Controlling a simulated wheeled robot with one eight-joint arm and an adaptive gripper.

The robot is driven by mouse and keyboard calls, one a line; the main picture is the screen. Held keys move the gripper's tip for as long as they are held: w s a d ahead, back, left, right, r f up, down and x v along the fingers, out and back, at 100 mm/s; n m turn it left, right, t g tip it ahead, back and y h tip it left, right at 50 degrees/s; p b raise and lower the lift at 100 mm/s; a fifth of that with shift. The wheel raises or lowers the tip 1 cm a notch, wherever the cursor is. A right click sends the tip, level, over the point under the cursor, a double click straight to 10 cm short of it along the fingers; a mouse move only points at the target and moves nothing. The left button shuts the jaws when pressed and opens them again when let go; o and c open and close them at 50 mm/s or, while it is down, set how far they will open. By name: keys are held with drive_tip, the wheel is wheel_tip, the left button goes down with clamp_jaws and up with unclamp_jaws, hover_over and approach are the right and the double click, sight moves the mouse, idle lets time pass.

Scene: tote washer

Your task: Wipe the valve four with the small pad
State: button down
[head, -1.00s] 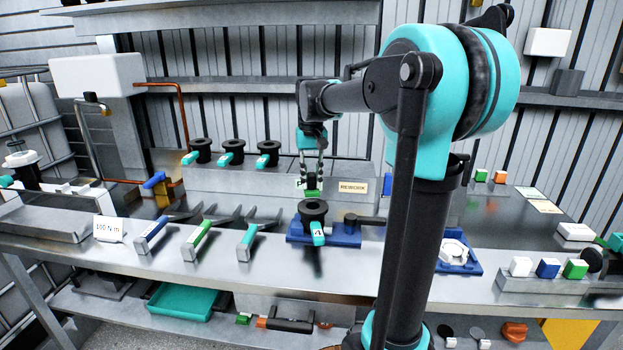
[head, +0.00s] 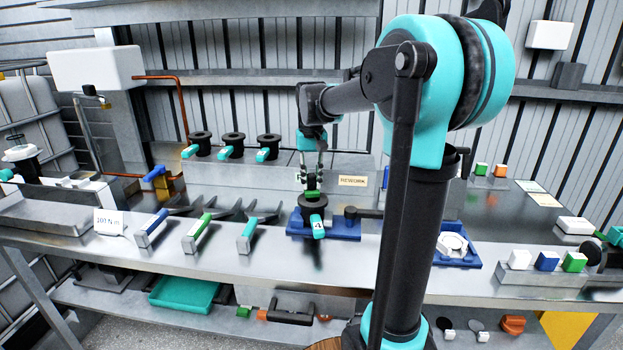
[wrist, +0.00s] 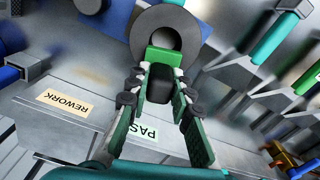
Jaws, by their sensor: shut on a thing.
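Valve four is a dark round ring body with a teal handle marked 4 (head: 317,224), standing on a blue fixture plate (head: 345,229) on the bench. The ring also shows at the top of the wrist view (wrist: 143,32). My gripper (head: 313,182) points down just above and behind the ring. In the wrist view my gripper (wrist: 160,90) is shut on a small pad with a green block (wrist: 163,57) and a black part. The green block overlaps the ring's near rim there. I cannot tell whether the pad touches the valve.
Three similar valves (head: 233,144) stand on a raised ledge behind left. Blue, green and teal handled tools (head: 197,232) lie left of the fixture. A REWORK sign (head: 353,181) is behind it. A blue tray with a white part (head: 456,247) and several blocks (head: 547,261) are at right.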

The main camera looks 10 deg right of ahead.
drive_tip(key=shift+d, duration=0.75)
drive_tip(key=shift+a, duration=0.8)
drive_tip(key=shift+r, duration=0.1)
drive_tip(key=shift+r, duration=3.4)
